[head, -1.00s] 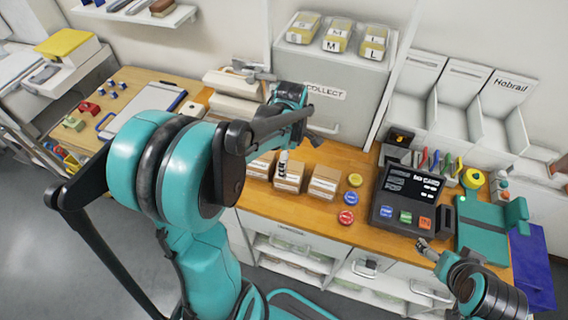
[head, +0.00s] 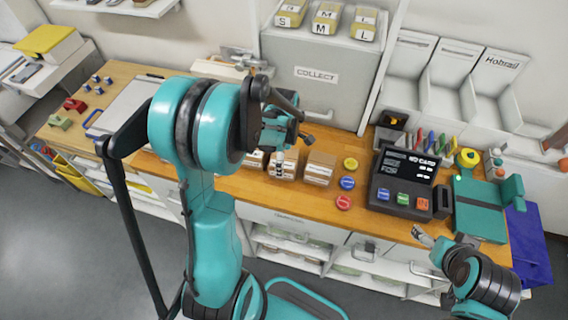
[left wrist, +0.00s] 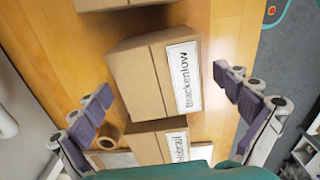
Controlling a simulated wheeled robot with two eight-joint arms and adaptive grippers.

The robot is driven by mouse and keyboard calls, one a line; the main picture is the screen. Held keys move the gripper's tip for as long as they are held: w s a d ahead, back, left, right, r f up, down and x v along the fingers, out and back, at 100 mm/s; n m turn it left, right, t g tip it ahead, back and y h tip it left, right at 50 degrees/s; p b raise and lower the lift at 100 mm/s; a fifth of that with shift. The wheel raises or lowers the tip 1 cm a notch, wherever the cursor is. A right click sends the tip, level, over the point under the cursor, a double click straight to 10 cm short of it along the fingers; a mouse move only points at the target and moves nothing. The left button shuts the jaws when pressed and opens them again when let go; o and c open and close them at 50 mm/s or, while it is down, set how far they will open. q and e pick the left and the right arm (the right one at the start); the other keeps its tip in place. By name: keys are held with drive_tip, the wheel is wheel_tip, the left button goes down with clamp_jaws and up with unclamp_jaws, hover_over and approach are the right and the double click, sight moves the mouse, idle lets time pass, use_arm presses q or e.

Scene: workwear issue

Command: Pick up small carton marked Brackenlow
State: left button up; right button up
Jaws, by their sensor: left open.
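The small carton marked Brackenlow (left wrist: 140,80) is a brown box with a white label, in the middle of the left wrist view. In the head view it appears as the middle carton (head: 284,168) of a row of three, partly hidden by my left gripper (head: 281,154). In the left wrist view my left gripper (left wrist: 165,85) is open, with one finger on each side of the carton and gaps showing. My right gripper (head: 422,237) is at the lower right of the head view, by the counter front, apart from the cartons; its fingers are too small to judge.
Neighbouring cartons stand close on both sides: one (head: 320,168) on the right, another (left wrist: 150,145) at the bottom of the left wrist view. Coloured discs (head: 347,183) and a dark button terminal (head: 405,183) are further right. A grey COLLECT cabinet (head: 318,95) stands behind.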

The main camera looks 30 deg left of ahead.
use_arm(q)
drive_tip(key=c, duration=1.4)
